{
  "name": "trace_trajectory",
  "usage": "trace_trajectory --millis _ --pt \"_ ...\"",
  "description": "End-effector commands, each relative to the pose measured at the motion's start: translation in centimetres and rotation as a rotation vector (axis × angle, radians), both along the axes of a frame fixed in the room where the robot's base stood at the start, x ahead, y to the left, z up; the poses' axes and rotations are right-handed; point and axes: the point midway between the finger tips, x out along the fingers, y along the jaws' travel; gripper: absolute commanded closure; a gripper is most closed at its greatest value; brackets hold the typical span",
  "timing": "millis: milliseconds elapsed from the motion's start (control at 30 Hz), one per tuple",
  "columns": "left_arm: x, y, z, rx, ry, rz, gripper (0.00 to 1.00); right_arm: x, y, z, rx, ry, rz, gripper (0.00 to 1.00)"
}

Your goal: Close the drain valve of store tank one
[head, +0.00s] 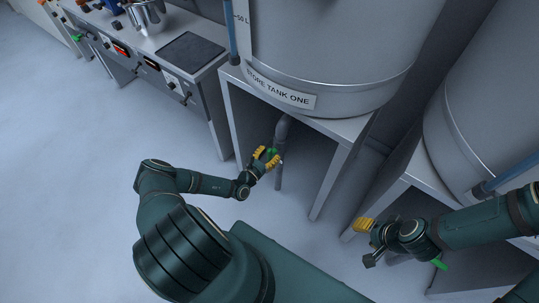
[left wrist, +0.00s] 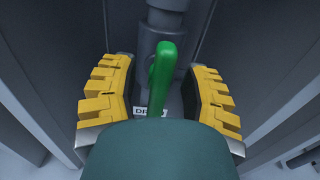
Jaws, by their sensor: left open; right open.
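Store tank one (head: 330,50) is a grey cylinder on a metal stand, with its name on a white label (head: 280,91). A grey drain pipe (head: 281,132) comes down under it. The drain valve's green handle (head: 272,152) shows at my left gripper (head: 266,158). In the left wrist view the green handle (left wrist: 162,75) stands between the open yellow fingers, apart from both. A small label partly reading "DR" (left wrist: 142,111) is behind it, partly hidden. My right gripper (head: 366,241) is open and empty near the other stand, away from the valve.
A second tank (head: 480,110) on a stand is at the right, with another green handle (head: 439,264) below, near my right arm. A bench (head: 150,45) with controls stands at the upper left. The stand's legs (head: 330,182) flank the drain pipe. Floor at the left is clear.

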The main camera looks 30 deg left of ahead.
Motion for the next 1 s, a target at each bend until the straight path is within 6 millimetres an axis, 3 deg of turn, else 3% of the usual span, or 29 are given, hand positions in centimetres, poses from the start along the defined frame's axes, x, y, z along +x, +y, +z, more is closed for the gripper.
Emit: trace_trajectory --millis 233,367,400,1000 --pt "0.0 0.0 0.0 0.000 0.000 0.000 0.51 0.0 0.0 0.0 0.000 0.000 0.000 0.53" --pt "0.0 0.0 0.0 0.000 0.000 -0.001 0.97 0.0 0.0 0.0 0.000 0.000 0.000 0.53" --pt "0.0 0.0 0.0 0.000 0.000 -0.001 1.00 0.0 0.0 0.0 0.000 0.000 0.000 0.53" --pt "0.1 -0.3 0.2 0.095 -0.008 -0.002 1.00 -0.2 0.0 1.2 0.001 0.005 0.001 0.53"
